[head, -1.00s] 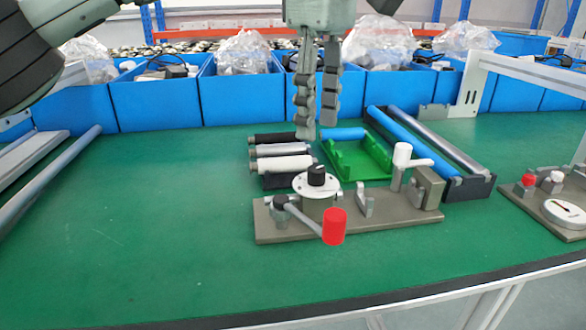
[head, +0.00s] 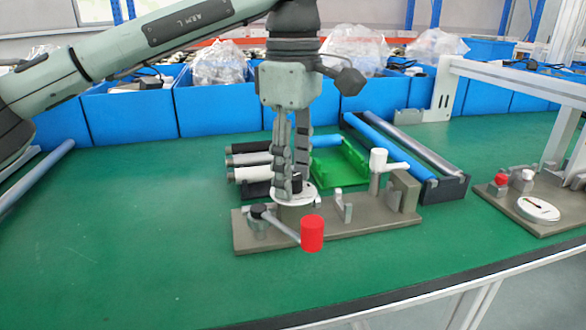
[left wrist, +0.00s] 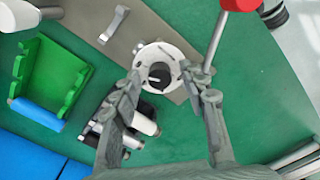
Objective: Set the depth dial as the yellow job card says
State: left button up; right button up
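The depth dial (left wrist: 159,76) is a black knob with a light pointer line on a white round plate. In the head view its white plate (head: 309,196) shows, but the knob is hidden behind my fingers. It stands on a grey-brown fixture base (head: 372,221). My left gripper (head: 291,184) points down over the dial. In the left wrist view its fingers (left wrist: 168,94) are apart, one to each side of the dial, with nothing between the tips; I cannot tell how far above the knob they are. My right gripper is not in view. No yellow job card shows.
A red-ended lever (head: 312,233) is in front of the dial, and a white-topped clamp (head: 378,159) stands to its right. Rollers (head: 250,160) and a green tray (head: 341,162) lie behind. A gauge fixture (head: 538,209) is at right.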

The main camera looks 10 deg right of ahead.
pick_arm(q)
grip_shut()
jog(key=shift+r, duration=0.1)
jog(key=shift+m+p, duration=0.4)
jog(key=shift+m, duration=0.4)
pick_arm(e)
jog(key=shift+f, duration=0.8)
pick_arm(q)
jog(key=shift+o, duration=0.2)
grip_release()
notch_tip(320, 180, up, 12)
